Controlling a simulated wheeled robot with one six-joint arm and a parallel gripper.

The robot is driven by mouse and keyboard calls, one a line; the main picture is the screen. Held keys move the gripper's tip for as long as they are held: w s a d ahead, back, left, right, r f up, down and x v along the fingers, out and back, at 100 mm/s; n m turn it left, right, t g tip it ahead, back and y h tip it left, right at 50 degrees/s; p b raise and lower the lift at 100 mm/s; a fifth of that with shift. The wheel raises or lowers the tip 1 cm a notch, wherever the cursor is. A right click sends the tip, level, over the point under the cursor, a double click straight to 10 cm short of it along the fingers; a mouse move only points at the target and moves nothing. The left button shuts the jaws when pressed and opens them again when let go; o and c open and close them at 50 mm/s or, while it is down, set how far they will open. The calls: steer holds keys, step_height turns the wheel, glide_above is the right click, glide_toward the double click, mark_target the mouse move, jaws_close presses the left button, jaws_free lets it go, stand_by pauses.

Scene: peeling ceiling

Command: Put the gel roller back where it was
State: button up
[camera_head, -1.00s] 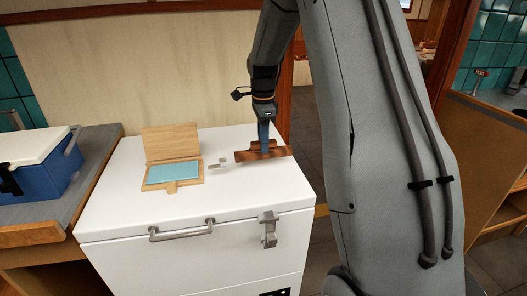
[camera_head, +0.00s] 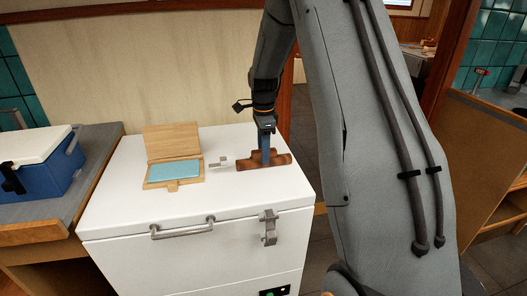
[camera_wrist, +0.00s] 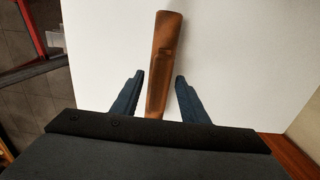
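A brown, elongated piece that looks like the gel roller (camera_head: 282,160) lies on the white chest top (camera_head: 215,198), near its right back edge. A second short brown part shows behind it. My gripper (camera_head: 265,161) points down over it. In the wrist view the brown piece (camera_wrist: 167,40) runs between the two dark blue fingers of my gripper (camera_wrist: 160,75), with a gap on each side, so the fingers are open around it. Whether the piece rests on a stand cannot be told. A small grey metal piece (camera_head: 219,163) lies just to its left.
An open wooden case (camera_head: 190,182) with a light blue pad (camera_head: 174,171) stands on the chest to the left. A blue cooler (camera_head: 70,174) sits on the counter further left. The chest's front part is clear. A wall rises behind it.

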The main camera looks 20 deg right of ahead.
step_height(320, 180, up, 12)
steer(key=b, duration=0.3)
steer(key=s+a+f+n, duration=0.4)
steer(key=s+n, duration=0.2)
steer(key=s, duration=0.3)
steer(key=s+a+f+n, duration=0.3)
steer(key=s+a+n, duration=0.1)
steer(key=s+n, duration=0.3)
steer(key=s+a+f+n, duration=0.4)
steer(key=s+n, duration=0.3)
steer(key=s, duration=0.4)
steer(key=shift+s+a+f+t, duration=0.3)
steer(key=shift+s+a+f, duration=0.1)
steer(key=shift+a, duration=0.2)
steer(key=shift+c, duration=1.1)
steer(key=shift+s, duration=0.1)
